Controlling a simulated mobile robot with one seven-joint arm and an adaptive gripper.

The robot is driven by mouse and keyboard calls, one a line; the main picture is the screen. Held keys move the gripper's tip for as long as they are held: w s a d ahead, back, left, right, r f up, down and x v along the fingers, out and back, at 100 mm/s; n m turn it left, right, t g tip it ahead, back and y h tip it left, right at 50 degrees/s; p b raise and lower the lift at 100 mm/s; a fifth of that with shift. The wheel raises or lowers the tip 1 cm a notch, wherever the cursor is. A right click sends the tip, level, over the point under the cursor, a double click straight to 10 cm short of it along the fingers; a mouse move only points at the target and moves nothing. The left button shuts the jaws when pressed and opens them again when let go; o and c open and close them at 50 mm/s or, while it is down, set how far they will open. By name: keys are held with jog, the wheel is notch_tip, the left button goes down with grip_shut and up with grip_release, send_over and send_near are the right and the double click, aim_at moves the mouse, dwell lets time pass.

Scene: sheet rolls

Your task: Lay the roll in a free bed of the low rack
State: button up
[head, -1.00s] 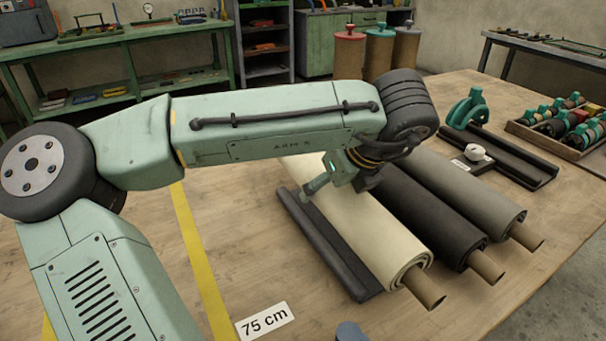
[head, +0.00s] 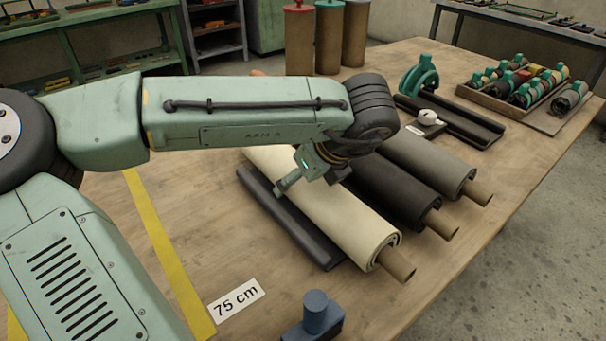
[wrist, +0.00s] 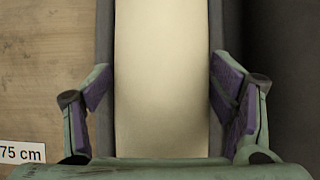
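My gripper (head: 312,172) is above the cream roll (head: 335,218) in the head view, its fingers spread to either side. In the wrist view the gripper (wrist: 162,95) is open, its purple pads flanking the cream roll (wrist: 162,90) with nothing visibly clamped. The cream roll lies lengthwise on a brown core, next to a black roll (head: 405,195) and a grey roll (head: 430,163). A dark rail (head: 285,215) runs along its left side. A low dark piece with trough-like channels (head: 465,125) stands farther back; I cannot tell for sure which is the low rack.
A blue knobbed block (head: 315,312) sits at the near edge beside the "75 cm" label (head: 237,298). A yellow stripe (head: 165,245) crosses the wooden table. A tray of small rolls (head: 540,115) and a teal stand (head: 420,75) are at the back right.

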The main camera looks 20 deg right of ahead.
jog(key=o, duration=0.3)
jog(key=shift+o, duration=0.2)
jog(key=shift+r, duration=0.1)
jog(key=v, duration=1.2)
jog(key=shift+b, duration=0.35)
